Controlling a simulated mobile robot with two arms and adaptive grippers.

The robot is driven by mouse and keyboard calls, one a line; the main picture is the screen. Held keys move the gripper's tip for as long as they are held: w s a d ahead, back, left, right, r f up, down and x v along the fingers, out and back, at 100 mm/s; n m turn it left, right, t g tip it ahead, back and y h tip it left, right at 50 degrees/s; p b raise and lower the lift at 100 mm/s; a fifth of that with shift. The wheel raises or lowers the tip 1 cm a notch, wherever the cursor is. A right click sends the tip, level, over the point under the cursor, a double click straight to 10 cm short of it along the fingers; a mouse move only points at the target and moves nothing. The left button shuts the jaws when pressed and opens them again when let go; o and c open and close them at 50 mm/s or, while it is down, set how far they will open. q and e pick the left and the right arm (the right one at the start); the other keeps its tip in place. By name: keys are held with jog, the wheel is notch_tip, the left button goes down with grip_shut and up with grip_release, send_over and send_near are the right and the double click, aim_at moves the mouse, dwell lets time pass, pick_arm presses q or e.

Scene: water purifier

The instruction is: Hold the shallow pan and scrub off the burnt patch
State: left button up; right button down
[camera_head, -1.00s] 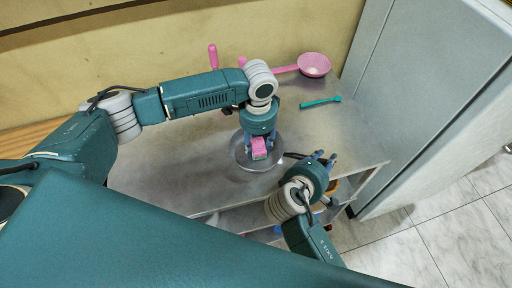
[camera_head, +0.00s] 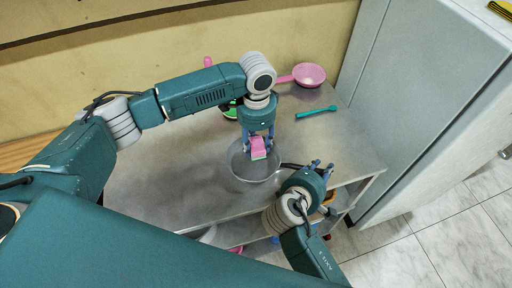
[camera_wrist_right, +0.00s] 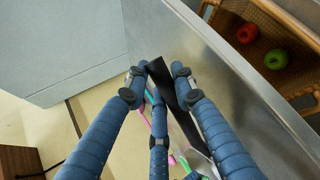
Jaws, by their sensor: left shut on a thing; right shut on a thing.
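The shallow pan (camera_head: 240,172) is a grey round dish on the metal table, with a dark handle (camera_head: 291,165) pointing right. My left gripper (camera_head: 258,142) points down over the pan, shut on a pink sponge (camera_head: 259,148) with a pale green underside. The sponge appears over the far part of the pan; whether it touches the surface is unclear. My right gripper (camera_head: 316,168) is shut on the pan handle, and the black handle (camera_wrist_right: 166,82) shows between its fingers in the right wrist view. I cannot make out the burnt patch.
A pink ladle (camera_head: 309,75) and a teal utensil (camera_head: 316,111) lie at the back right of the metal table (camera_head: 160,185). A green item (camera_head: 230,113) is partly behind my left arm. A basket below holds a red apple (camera_wrist_right: 247,33) and green apple (camera_wrist_right: 276,59). A grey cabinet (camera_head: 400,90) stands right.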

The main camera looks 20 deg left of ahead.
pick_arm(q)
jog(key=shift+r, duration=1)
jog(key=shift+r, duration=1.5)
pick_arm(e)
jog(key=c, duration=1.4)
grip_release()
jog(key=shift+o, duration=0.2)
